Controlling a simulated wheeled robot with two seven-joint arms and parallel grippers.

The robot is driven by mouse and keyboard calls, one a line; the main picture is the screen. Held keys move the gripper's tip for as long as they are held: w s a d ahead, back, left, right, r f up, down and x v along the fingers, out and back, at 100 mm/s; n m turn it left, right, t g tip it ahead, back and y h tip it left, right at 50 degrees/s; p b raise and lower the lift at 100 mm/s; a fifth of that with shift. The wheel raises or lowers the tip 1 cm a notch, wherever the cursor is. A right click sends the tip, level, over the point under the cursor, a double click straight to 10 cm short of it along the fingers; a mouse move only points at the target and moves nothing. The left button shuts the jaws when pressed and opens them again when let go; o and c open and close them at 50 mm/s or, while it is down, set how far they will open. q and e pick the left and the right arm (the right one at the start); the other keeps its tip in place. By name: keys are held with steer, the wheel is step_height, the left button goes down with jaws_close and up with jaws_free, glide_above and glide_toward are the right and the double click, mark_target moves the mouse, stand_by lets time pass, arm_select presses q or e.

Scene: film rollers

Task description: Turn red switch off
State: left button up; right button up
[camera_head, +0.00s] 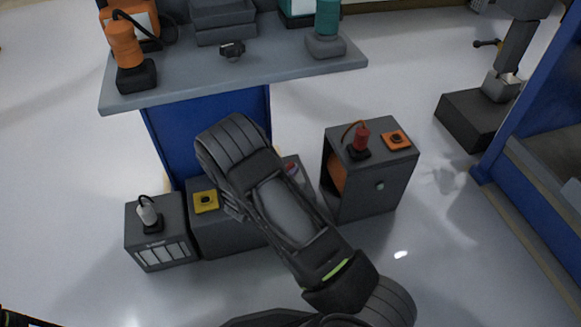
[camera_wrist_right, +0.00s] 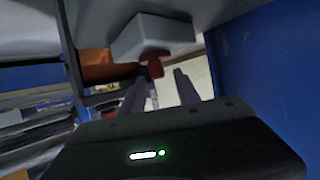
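A red switch knob (camera_wrist_right: 155,65) shows in the right wrist view, on the near side of a light grey box (camera_wrist_right: 152,36). My right gripper (camera_wrist_right: 163,76) is open in that view. Its two dark fingers point at the knob, with the tips just short of it or beside it; I cannot tell whether they touch. In the head view my right arm reaches up and left over the low cabinets towards the blue-legged table, and it hides the red switch and most of the hand. My left gripper does not show.
A grey table (camera_head: 290,75) on a blue support carries orange and teal devices. Low grey cabinets (camera_head: 155,254) stand below it, with a yellow button box (camera_head: 206,201) on one. The right cabinet (camera_head: 372,190) holds a red-topped device (camera_head: 361,138). A blue wall (camera_wrist_right: 265,70) is close right of the gripper.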

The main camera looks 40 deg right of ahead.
mark_target(290, 165)
steer(key=shift+b+x, duration=0.5)
steer(key=shift+x, duration=1.3)
jaws_close()
